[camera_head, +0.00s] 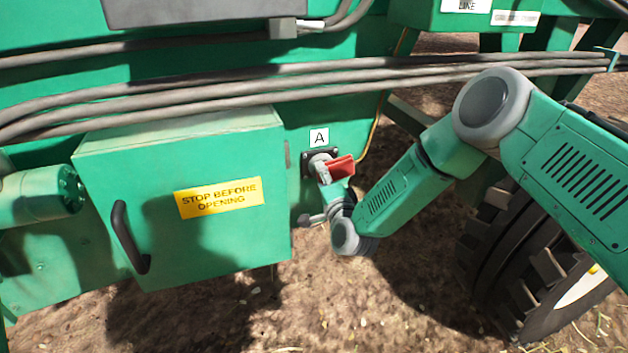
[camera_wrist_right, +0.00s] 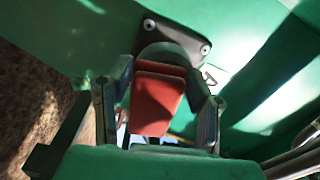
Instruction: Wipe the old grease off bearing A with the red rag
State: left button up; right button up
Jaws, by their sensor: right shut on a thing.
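Bearing A (camera_head: 306,162) is a dark flanged housing on the green machine wall, just under a white label (camera_head: 319,138) marked "A". In the right wrist view its dark plate (camera_wrist_right: 178,35) shows two bolt heads, with a rounded part below. My right gripper (camera_head: 328,173) is at the bearing's front, shut on the folded red rag (camera_head: 341,168). In the right wrist view the rag (camera_wrist_right: 157,100) lies between the two fingers, its far end against or very close to the bearing. Rag and gripper hide part of the bearing, so grease cannot be made out. My left gripper is not in view.
A green box (camera_head: 230,155) with a black handle (camera_head: 125,235) and a yellow warning sign (camera_head: 218,198) juts out left of the bearing. Thick grey hoses (camera_head: 200,95) run above. A large tyre (camera_head: 530,260) stands at lower right. Bare soil lies below.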

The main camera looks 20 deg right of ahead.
jog(key=shift+d, duration=0.4)
jog(key=shift+a+b, duration=0.3)
jog(key=shift+a, duration=1.65)
jog(key=shift+s+a, duration=0.1)
jog(key=shift+a, duration=1.45)
jog(key=s+p, duration=0.3)
jog(key=s, duration=0.3)
jog(key=shift+d, duration=0.2)
jog(key=shift+s, duration=0.1)
